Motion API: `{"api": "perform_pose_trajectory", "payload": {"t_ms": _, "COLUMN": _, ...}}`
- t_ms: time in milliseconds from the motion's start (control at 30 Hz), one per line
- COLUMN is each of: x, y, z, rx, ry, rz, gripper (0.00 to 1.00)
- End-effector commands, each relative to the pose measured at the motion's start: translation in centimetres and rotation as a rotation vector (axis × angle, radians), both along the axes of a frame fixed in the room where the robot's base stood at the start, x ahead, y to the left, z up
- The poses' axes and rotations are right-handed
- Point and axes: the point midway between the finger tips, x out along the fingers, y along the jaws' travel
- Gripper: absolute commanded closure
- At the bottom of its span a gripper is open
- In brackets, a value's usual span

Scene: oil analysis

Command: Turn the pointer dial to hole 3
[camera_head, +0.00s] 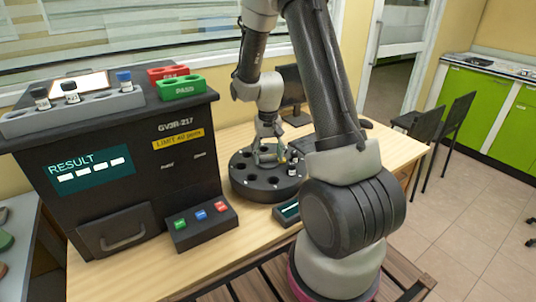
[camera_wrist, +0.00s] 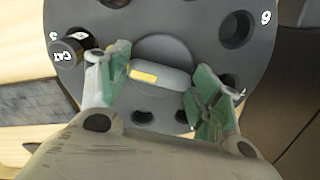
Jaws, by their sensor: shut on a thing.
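The round black plate with holes (camera_head: 243,185) stands on the wooden table and fills the top of the wrist view (camera_wrist: 188,18). At its centre is the grey pointer dial (camera_wrist: 168,75), with a yellow mark (camera_wrist: 144,77) on its left end in the wrist view. My gripper (camera_wrist: 160,82) is shut on the dial, with green finger pads at both ends. The gripper (camera_head: 268,152) also shows over the plate in the head view. A dark vial labelled CAT (camera_wrist: 72,50) sits at the plate's left rim, beside a partly hidden number that I cannot read surely.
The black analyser box (camera_head: 120,150) stands left of the plate, with a button panel (camera_head: 203,222) in front. Several vials stand in a grey rack (camera_head: 70,112) on top, beside red (camera_head: 168,73) and green (camera_head: 181,87) trays. A small display (camera_head: 287,211) lies by the plate.

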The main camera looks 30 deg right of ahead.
Motion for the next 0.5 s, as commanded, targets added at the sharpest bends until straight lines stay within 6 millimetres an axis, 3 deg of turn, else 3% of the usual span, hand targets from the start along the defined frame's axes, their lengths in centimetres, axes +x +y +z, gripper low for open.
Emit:
{"api": "perform_pose_trajectory", "payload": {"t_ms": 433, "x": 0.04, "y": -0.01, "z": 0.03, "rx": 0.000, "ry": -0.001, "rz": -0.012, "gripper": 0.60}}
{"api": "perform_pose_trajectory", "payload": {"t_ms": 467, "x": 0.04, "y": -0.01, "z": 0.03, "rx": 0.000, "ry": -0.001, "rz": -0.012, "gripper": 0.34}}
{"api": "perform_pose_trajectory", "payload": {"t_ms": 500, "x": 0.04, "y": -0.01, "z": 0.03, "rx": 0.000, "ry": -0.001, "rz": -0.012, "gripper": 0.27}}
